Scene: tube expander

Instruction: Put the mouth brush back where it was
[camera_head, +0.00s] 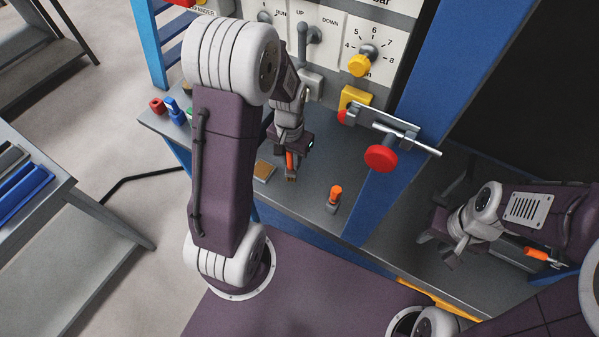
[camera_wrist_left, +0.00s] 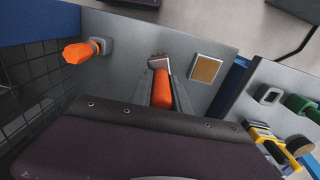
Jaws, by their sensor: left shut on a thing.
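The mouth brush, an orange-handled tool (camera_head: 290,160), is in my left gripper (camera_head: 291,166), which is shut on its handle. In the left wrist view the orange handle (camera_wrist_left: 162,90) lies between the two fingers (camera_wrist_left: 162,84), with a pale metal-like end (camera_wrist_left: 158,61) beyond them. It is over the grey bench; I cannot tell whether its end touches it. The bristles are too small to make out. My right gripper (camera_head: 448,232) is at the right, apart from the brush, with its fingers apart and nothing seen between them.
An orange-topped tool (camera_head: 335,193) stands upright in a small grey holder right of the brush. A tan square pad (camera_head: 264,171) lies on the grey bench (camera_head: 310,222). A red knob (camera_head: 381,158) and clamp jut out from the panel. Red, blue and green pieces stand at the left.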

